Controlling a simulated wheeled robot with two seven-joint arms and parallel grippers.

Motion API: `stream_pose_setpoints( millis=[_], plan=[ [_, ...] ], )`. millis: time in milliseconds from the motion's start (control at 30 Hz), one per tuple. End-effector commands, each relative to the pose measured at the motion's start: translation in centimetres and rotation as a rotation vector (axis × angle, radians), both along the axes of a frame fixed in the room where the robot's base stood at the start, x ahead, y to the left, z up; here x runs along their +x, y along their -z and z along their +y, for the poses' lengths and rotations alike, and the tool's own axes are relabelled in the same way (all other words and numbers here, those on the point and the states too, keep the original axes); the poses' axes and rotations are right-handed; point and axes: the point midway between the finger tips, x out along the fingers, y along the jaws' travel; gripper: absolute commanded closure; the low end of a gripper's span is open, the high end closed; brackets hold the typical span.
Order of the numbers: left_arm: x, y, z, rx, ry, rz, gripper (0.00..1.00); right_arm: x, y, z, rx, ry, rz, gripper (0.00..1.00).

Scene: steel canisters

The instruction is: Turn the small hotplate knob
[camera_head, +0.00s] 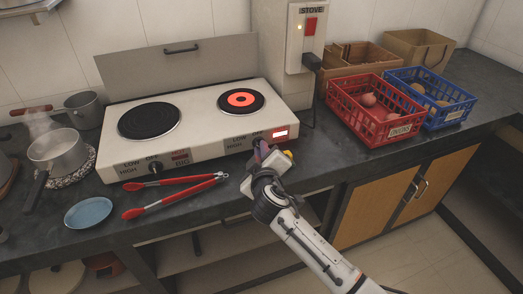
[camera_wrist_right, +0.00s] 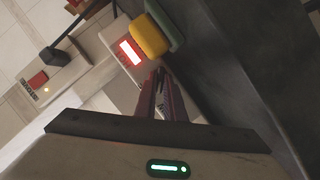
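The two-burner hotplate (camera_head: 205,146) stands on the dark counter. Its large left burner (camera_head: 149,120) is black, and its small right burner (camera_head: 241,100) glows orange-red. A red display (camera_head: 281,133) is lit on the front panel at the small burner's side; it also shows in the wrist view (camera_wrist_right: 131,52). My right gripper (camera_head: 260,147) is at the front panel just left of that display, where it hides the small knob. In the wrist view its fingers (camera_wrist_right: 157,82) are close together at the panel. Whether they grip the knob is hidden. My left gripper is not in view.
A yellow and green sponge (camera_wrist_right: 150,37) lies close beside my right gripper. Red tongs (camera_head: 175,190) and a blue plate (camera_head: 88,212) lie left. A steaming pot (camera_head: 58,152) stands far left. Red (camera_head: 375,128) and blue (camera_head: 459,107) crates stand right.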

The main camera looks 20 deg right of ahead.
Motion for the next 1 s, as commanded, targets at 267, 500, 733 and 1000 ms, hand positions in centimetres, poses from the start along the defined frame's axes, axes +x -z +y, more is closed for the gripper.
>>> stream_pose_setpoints(
  millis=[267,500,733,1000],
  plan=[
    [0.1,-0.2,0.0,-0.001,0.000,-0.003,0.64,0.0,0.0,0.0,0.013,0.001,0.001,1.00],
    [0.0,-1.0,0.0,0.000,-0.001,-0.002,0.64,-0.1,-0.2,-0.1,0.109,0.002,0.005,1.00],
    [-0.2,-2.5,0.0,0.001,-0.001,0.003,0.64,-0.1,-0.5,-0.2,0.288,0.002,0.012,1.00],
    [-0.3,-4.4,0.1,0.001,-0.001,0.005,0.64,-0.1,-0.5,-0.5,0.515,0.002,0.020,1.00]
  ],
)
